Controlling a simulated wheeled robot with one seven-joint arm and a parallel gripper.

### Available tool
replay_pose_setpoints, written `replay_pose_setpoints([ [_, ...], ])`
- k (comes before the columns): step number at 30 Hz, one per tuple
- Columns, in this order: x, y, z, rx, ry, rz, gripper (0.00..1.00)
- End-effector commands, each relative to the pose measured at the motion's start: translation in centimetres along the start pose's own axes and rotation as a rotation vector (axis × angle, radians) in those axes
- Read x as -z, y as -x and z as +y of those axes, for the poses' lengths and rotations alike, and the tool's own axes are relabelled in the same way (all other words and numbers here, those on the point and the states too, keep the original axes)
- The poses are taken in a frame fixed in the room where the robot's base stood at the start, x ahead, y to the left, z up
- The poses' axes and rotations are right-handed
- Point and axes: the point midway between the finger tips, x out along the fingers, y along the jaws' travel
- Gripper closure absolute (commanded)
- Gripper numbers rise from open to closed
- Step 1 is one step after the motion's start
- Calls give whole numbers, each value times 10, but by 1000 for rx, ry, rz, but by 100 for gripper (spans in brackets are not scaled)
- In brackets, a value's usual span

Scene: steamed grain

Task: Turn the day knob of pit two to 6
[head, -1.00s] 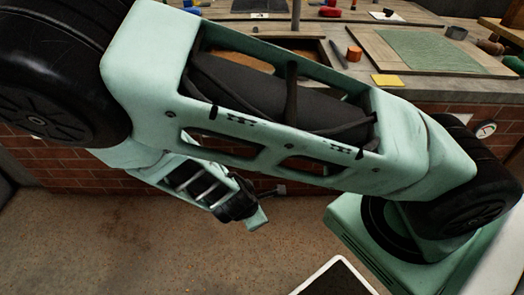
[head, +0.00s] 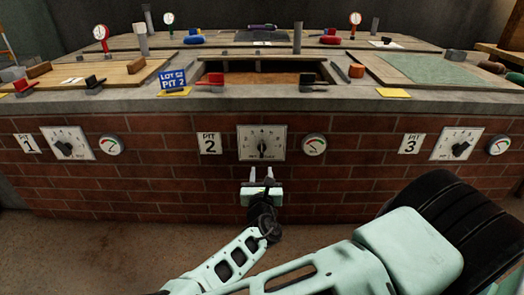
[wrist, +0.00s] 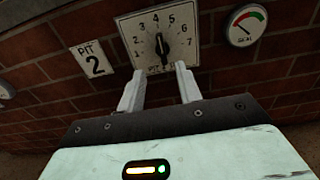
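The pit two day knob (head: 262,148) is black, on a pale square dial plate (head: 278,133) on the brick wall, right of the "PIT 2" sign (head: 209,144). In the wrist view the knob (wrist: 161,46) stands nearly upright on the plate, with numbers 1 to 7 around it. A pale mark shows on its upper part, near 4; the exact reading is unclear. My gripper (head: 260,171) is just below the plate. In the wrist view my gripper (wrist: 159,72) has its two fingers apart, with nothing between them, below the knob.
A gauge (head: 314,144) sits right of the plate. Similar dials for pit 1 (head: 67,143) and pit 3 (head: 457,144) are to either side. A concrete counter edge (head: 350,104) juts above, with an open pit (head: 262,80) and a blue "PIT 2" card (head: 173,79) above it.

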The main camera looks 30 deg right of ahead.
Motion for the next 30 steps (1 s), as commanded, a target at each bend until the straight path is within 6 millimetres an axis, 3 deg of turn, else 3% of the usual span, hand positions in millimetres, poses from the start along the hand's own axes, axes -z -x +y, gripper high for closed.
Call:
replay_pose_setpoints([
  [9, 2, -69, -2, 5, -3, 2, 65],
  [18, 2, -121, -2, 3, -4, 2, 65],
  [24, 2, -135, -1, 1, -2, 3, 65],
  [30, 1, -137, -1, 1, -1, 3, 65],
])
